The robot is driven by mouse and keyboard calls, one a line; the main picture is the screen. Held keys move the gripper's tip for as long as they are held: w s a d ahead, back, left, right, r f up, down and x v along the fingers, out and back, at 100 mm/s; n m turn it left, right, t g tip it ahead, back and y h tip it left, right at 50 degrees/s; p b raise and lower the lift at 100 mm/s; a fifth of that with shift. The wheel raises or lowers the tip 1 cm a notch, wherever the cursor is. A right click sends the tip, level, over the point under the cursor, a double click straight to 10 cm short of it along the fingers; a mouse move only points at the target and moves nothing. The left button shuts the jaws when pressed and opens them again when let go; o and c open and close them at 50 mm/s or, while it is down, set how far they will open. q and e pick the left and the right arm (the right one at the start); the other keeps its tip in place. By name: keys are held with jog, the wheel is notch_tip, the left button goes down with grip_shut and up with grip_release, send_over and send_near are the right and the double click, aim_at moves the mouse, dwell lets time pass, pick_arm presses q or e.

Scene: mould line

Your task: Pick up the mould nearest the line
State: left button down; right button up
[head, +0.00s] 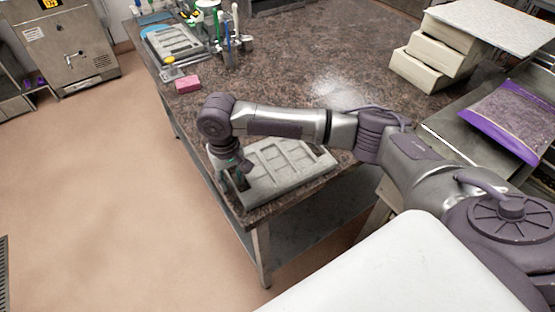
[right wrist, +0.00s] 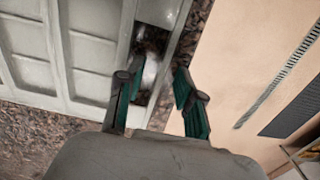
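A pale grey mould (head: 290,162) with several rectangular hollows lies flat on the near corner of the brown speckled table. My right gripper (head: 238,178) points down at its left end. In the right wrist view the mould (right wrist: 88,50) fills the left side, and the right gripper (right wrist: 158,76) has its green-padded fingers apart at the mould's edge. One finger is over the mould and the other is beyond the edge, on the floor side. I cannot tell whether either touches it. A second grey mould (head: 174,43) lies at the table's far left end. My left gripper is out of view.
The table (head: 300,75) is bare in its middle. A pink sponge (head: 187,84) and a holder with brushes (head: 230,58) stand towards the far left. Stacked cream boxes (head: 425,74) and a purple-edged bag (head: 505,115) are at the right. Open floor lies left.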

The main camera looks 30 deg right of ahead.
grip_shut()
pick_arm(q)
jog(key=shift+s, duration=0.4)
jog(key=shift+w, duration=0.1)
